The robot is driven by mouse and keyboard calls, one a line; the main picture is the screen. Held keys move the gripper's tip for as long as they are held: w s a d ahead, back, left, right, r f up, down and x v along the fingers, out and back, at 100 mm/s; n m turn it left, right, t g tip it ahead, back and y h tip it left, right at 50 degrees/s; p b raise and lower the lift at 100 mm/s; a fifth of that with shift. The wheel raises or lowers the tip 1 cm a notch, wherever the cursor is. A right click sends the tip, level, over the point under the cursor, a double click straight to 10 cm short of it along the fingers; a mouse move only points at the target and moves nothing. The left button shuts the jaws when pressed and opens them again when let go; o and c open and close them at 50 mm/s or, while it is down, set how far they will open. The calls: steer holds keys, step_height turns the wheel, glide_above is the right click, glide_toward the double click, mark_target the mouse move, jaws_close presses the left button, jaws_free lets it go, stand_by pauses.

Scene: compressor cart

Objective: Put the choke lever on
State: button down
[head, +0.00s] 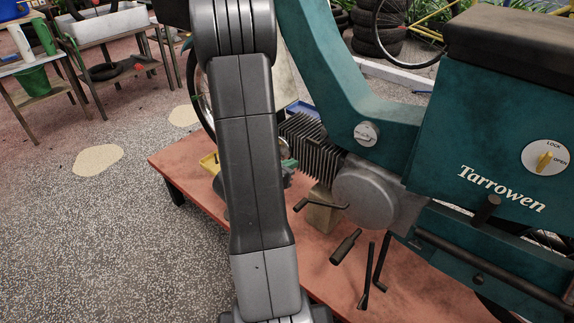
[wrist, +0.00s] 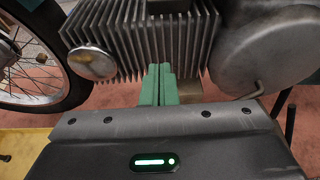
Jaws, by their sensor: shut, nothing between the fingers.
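My gripper's green fingers (wrist: 160,88) are together and empty in the wrist view, in front of the lower edge of the finned engine (wrist: 135,38). In the head view my gripper (head: 289,166) is mostly hidden behind my arm, near the finned engine (head: 312,145). A silver round cap (wrist: 92,62) is left of the fingers in the wrist view. A round silver fitting with unreadable marking (head: 367,133) is on the teal frame above the engine. I cannot tell which part is the choke lever.
The teal Tarrowen moped (head: 480,130) stands over a red platform (head: 320,265). A dial marked LOCK and OPEN (head: 547,159) is on its side panel. Pedal and stand rods (head: 367,275) stick out low. Speckled floor (head: 110,235) is open at left; tables (head: 40,65) stand behind.

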steer(key=b+x, duration=0.1)
steer(key=x, duration=0.6)
steer(key=shift+s+a+r, duration=0.1)
steer(key=shift+r, duration=1.95)
steer(key=shift+m+b, duration=0.3)
steer(key=shift+b, duration=0.1)
